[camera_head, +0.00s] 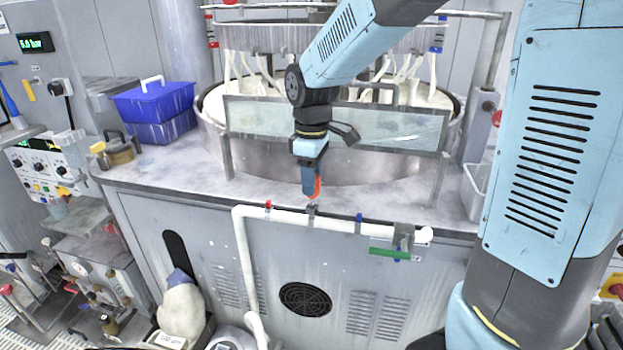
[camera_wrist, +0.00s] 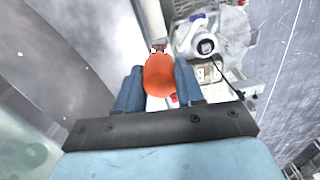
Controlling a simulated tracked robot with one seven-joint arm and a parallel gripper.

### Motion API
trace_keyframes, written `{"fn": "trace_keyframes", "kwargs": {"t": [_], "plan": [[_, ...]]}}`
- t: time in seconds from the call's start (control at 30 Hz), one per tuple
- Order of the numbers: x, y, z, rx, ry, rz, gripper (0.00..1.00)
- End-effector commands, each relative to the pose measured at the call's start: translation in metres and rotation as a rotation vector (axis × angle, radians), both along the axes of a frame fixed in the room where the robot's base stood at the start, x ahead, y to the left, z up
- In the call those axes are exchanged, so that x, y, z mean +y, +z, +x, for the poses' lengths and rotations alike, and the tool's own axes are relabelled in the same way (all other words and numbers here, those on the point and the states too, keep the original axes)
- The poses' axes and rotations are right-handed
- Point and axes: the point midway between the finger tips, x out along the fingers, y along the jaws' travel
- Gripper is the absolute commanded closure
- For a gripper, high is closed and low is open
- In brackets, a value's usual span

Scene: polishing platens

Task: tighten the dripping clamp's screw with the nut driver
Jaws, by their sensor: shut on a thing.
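The nut driver (camera_head: 318,187), with an orange handle, is held upright in my gripper (camera_head: 312,184), above the front edge of the bench. In the wrist view its rounded orange handle end (camera_wrist: 160,80) sits between the two blue fingers. The white pipe (camera_head: 285,217) runs along the bench front below it. A grey clamp (camera_head: 311,209) on the pipe lies right under the driver; whether the driver tip touches its screw is hidden. A red clamp (camera_head: 268,205) is to the left and a blue clamp (camera_head: 359,221) to the right. I cannot make out which one drips.
Behind my gripper stand a clear splash panel (camera_head: 400,132) and the round polishing basin (camera_head: 212,100). Blue bins (camera_head: 150,104) stand at the bench's left. A grey bracket (camera_head: 404,236) and a green bar (camera_head: 388,252) are at the pipe's right end.

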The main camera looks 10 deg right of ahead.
Motion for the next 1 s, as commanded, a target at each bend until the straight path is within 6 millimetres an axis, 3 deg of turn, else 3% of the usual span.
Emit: {"fn": "trace_keyframes", "kwargs": {"t": [0.37,1.0], "plan": [[0.0,-0.0018,-0.0007,0.002,-0.21,0.0,0.97],[-0.0009,-0.0022,-0.0005,0.003,-0.857,-0.001,0.97]]}}
